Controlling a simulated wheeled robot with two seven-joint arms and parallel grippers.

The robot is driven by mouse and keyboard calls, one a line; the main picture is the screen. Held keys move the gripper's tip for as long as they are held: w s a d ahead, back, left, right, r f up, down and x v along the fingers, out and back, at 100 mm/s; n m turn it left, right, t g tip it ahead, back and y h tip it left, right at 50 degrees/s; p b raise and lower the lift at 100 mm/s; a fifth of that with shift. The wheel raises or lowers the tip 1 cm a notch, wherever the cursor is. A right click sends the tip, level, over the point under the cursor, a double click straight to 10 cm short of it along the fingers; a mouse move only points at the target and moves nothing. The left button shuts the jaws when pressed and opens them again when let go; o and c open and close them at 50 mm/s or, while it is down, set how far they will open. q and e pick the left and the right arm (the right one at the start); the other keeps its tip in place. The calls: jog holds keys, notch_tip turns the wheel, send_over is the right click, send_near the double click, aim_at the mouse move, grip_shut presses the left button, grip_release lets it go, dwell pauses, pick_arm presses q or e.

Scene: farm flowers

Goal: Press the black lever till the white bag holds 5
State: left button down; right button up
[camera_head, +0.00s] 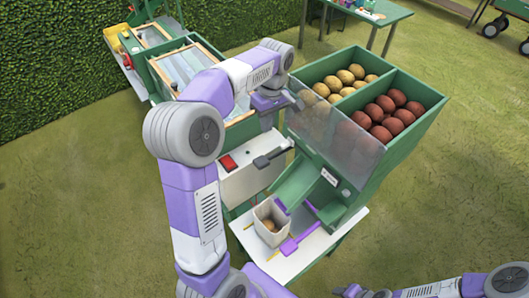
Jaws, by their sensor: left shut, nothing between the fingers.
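The black lever (272,157) sticks out from a white box beside the green dispenser (345,200). The white bag (261,226) stands open on a white shelf below the dispenser's chute, with at least one brownish-yellow round item (269,225) inside; the exact count cannot be told. My left gripper (280,103) is shut and empty, above and behind the black lever and apart from it.
The dispenser has one bin of yellowish produce (345,82) and one of red-brown produce (388,113). A red part (228,163) sits on the white box. Purple paddles (290,246) lie by the bag. Open grass lies to the right; a hedge stands behind left.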

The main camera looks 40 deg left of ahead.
aim_at(263, 160)
pick_arm(q)
jog(key=f, duration=0.9)
jog(key=s+f, duration=0.1)
jog(key=f, duration=0.4)
jog(key=shift+s+a, duration=0.1)
jog(key=shift+a, duration=0.1)
pick_arm(e)
jog(key=shift+w+f, duration=0.15)
